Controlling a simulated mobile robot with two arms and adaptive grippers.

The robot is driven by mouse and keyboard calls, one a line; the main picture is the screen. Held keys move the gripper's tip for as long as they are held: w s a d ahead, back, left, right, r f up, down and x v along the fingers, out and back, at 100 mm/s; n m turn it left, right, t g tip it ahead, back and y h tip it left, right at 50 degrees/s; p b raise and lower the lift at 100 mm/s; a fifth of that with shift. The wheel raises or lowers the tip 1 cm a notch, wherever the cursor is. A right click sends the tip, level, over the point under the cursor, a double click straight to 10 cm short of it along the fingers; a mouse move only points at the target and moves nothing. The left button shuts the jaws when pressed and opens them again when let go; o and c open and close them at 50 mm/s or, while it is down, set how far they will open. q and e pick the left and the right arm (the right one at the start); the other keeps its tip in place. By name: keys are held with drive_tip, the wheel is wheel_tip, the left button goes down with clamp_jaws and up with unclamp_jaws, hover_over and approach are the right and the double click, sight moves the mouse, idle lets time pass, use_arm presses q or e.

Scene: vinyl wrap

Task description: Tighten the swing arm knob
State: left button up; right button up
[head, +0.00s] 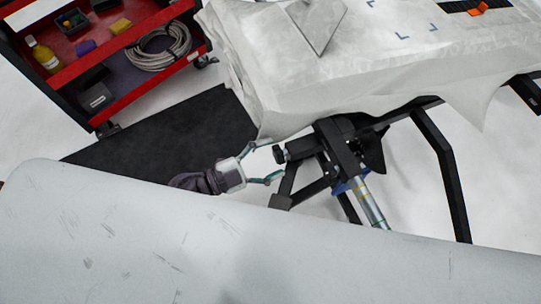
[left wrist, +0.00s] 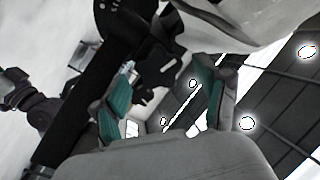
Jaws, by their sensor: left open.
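A small black knob (head: 280,154) sticks out to the left from the black stand (head: 340,150) in the head view. It appears to be the swing arm knob. My left gripper (head: 266,162) is open just left of it, with its two teal-padded fingers spread above and below the knob's level. Whether a finger touches the knob I cannot tell. In the left wrist view, the open fingers (left wrist: 165,92) show with dark stand parts (left wrist: 155,62) beyond and between them. Which of these dark parts is the knob is unclear there. My right gripper is not in view.
A pale, wrapped panel (head: 350,70) lies over the stand, its loose edge hanging close above my left gripper. A red tool cart (head: 150,30) with a coiled cable (head: 160,48) stands at the upper left. A black mat (head: 180,135) lies on the floor.

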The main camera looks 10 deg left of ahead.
use_arm(q)
drive_tip(key=v, duration=1.2)
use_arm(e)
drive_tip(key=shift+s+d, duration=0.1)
use_arm(q)
drive_tip(key=shift+d, duration=0.1)
